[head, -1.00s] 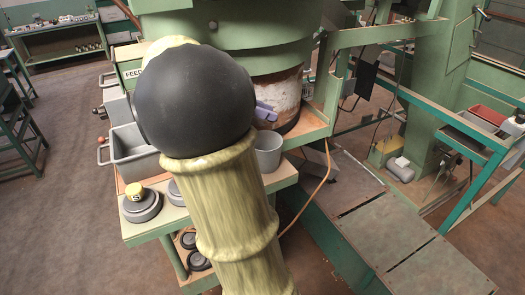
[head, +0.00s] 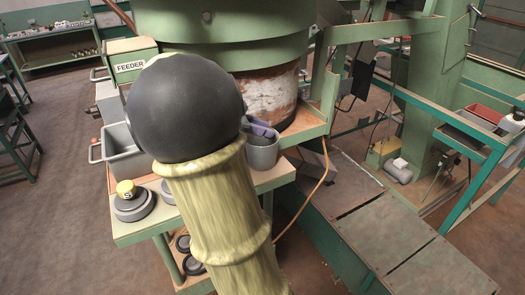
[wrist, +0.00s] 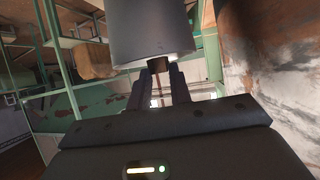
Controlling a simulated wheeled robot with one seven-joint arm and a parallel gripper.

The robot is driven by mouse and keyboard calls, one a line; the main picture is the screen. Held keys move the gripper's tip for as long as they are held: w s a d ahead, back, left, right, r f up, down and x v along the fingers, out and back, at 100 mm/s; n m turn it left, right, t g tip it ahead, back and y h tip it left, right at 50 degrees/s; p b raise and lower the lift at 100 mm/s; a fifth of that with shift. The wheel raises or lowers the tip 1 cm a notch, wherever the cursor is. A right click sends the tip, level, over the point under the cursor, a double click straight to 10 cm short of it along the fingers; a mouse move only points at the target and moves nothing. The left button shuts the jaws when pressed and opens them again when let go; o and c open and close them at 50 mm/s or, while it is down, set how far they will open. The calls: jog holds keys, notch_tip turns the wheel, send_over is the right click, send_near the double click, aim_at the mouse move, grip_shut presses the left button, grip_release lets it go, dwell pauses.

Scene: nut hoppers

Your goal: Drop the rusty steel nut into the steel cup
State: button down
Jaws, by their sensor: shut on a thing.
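The steel cup (head: 262,156) is plain grey and stands on the green bench in front of the feeder's rusty drum. My gripper (head: 260,130), with purple-grey fingers, is at the cup's mouth, its tips overlapping the rim in the head view. In the wrist view the cup (wrist: 150,32) fills the top middle, its open end facing my gripper (wrist: 158,78). The fingers are shut on the small brown rusty steel nut (wrist: 157,66), which shows at the cup's mouth. The head view hides the nut. I cannot tell whether the nut is inside the rim.
My arm covers the middle of the bench in the head view. A grey bin (head: 122,152) is at left, and a yellow object (head: 125,189) sits on stacked grey discs (head: 133,206). The rusty drum (head: 266,95) stands close behind the cup. A green post (head: 329,80) rises at right.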

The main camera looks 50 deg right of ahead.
jog(key=c, duration=1.2)
grip_release()
jog(key=shift+a+r, duration=0.1)
jog(key=b+v, duration=0.3)
jog(key=v, duration=1.4)
jog(key=shift+a+b, duration=0.15)
jog(key=shift+b, duration=0.15)
jog(key=shift+w, duration=0.1)
